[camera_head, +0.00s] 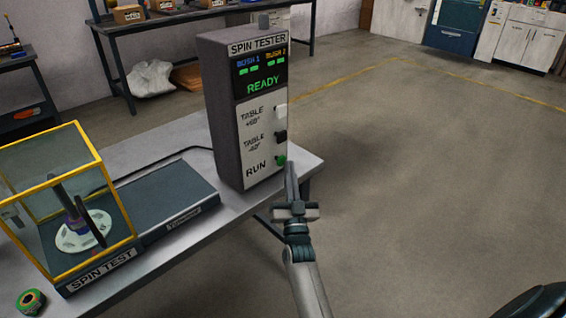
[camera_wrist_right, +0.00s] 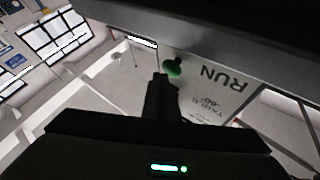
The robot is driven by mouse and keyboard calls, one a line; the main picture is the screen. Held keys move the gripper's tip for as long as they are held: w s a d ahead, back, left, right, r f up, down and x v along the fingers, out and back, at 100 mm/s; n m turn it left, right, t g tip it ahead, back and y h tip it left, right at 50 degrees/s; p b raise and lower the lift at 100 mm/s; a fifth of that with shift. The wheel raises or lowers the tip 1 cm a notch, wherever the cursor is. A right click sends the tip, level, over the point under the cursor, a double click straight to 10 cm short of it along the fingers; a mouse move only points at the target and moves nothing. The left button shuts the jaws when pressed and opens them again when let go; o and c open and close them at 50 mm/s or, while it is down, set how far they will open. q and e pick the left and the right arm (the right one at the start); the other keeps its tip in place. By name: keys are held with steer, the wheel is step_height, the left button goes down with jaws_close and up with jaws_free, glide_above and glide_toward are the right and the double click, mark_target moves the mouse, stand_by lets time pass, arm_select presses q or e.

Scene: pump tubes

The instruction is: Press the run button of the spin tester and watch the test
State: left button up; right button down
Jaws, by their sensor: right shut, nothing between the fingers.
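The spin tester cabinet (camera_head: 228,120) stands upright on the table, its screen (camera_head: 262,75) lit with "READY" in green. Its green run button (camera_head: 281,160) sits beside the word RUN, below a white and a black button. My right gripper (camera_head: 289,172) is shut and empty, its fingertips close to the run button's right side. In the right wrist view the button (camera_wrist_right: 172,68) shows just beyond the fingertips (camera_wrist_right: 161,80); I cannot tell whether they touch. A yellow-framed clear box (camera_head: 104,158) encloses a white disc (camera_head: 84,232) on the SPIN TEST unit. My left gripper is not seen.
The grey table (camera_head: 190,232) carries the tester, a dark base plate (camera_head: 165,203) and a green tape roll (camera_head: 31,301) at the front left. A dark workbench (camera_head: 190,14) with boxes stands behind. The floor (camera_head: 430,170) to the right is clear.

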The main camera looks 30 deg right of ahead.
steer(key=shift+w+a+b, duration=0.25)
steer(key=shift+w+b, duration=0.1)
steer(key=shift+w, duration=0.5)
stand_by(1.1)
steer(key=shift+s, duration=0.15)
steer(key=shift+s+d+p, duration=0.2)
steer(key=shift+s+p, duration=0.2)
steer(key=shift+s, duration=0.15)
steer(key=shift+s+d+p, duration=0.15)
steer(key=shift+s+p, duration=0.2)
steer(key=shift+s, duration=0.3)
steer(key=s+p, duration=0.1)
steer(key=s, duration=0.1)
steer(key=s+d+p, duration=0.1)
steer(key=s, duration=0.1)
steer(key=shift+s+d, duration=0.2)
steer(key=shift+s, duration=0.1)
stand_by(0.7)
